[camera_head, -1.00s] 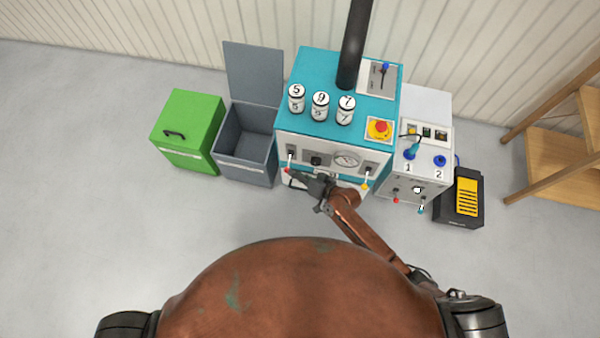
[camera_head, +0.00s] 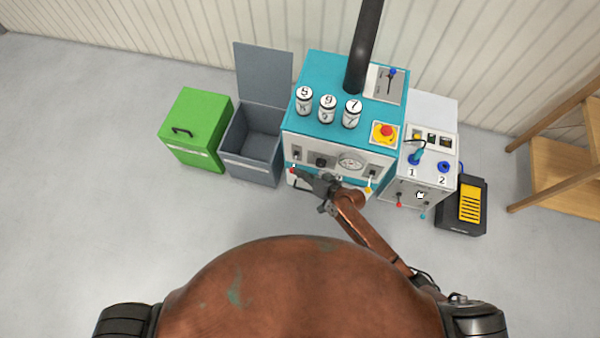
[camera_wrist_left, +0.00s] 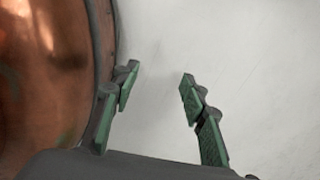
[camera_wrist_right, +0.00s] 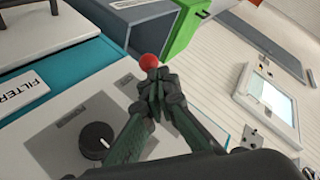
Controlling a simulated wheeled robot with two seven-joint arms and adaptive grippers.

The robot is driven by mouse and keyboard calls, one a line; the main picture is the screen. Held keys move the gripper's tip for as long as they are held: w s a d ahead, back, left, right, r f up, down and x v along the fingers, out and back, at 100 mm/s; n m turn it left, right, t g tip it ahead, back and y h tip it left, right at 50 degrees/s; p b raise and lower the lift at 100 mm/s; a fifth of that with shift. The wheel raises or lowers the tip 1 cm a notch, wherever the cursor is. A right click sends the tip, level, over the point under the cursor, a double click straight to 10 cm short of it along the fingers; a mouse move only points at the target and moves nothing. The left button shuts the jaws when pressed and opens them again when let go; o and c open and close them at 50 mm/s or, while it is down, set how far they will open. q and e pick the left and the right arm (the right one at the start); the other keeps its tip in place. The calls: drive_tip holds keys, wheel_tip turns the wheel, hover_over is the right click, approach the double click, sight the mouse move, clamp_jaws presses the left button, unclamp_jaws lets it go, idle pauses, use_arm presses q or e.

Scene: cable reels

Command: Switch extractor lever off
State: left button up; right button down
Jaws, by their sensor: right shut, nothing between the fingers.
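A red-knobbed lever (camera_head: 292,170) hangs at the left of the teal machine's front (camera_head: 337,159). A yellow-tipped lever (camera_head: 368,189) is at its right, and a blue-tipped lever (camera_head: 392,72) stands on its top panel. I cannot read which is the extractor lever. My right gripper (camera_head: 299,173) is shut and empty, its tips just right of the red knob. In the right wrist view the red knob (camera_wrist_right: 149,61) shows just past the closed fingertips (camera_wrist_right: 154,78); contact cannot be told. My left gripper (camera_wrist_left: 157,78) is open and empty, off the head view.
A black knob (camera_wrist_right: 96,140) and a FILTER label (camera_wrist_right: 17,93) are near my right fingers. An open grey bin (camera_head: 252,174) and a green box (camera_head: 190,135) stand left of the machine. A grey unit (camera_head: 435,190) and a black-yellow box (camera_head: 470,205) stand right.

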use_arm(q)
drive_tip(key=shift+s+a+r+p, duration=0.1)
drive_tip(key=shift+s+r+p, duration=0.6)
drive_tip(key=shift+p, duration=0.25)
drive_tip(key=shift+s+a+r+p, duration=0.1)
drive_tip(key=shift+s+r+p, duration=0.35)
drive_tip(key=shift+s+p, duration=0.4)
use_arm(e)
drive_tip(key=v, duration=1.4)
drive_tip(key=shift+s+f, duration=0.2)
use_arm(q)
drive_tip(key=shift+w, duration=0.1)
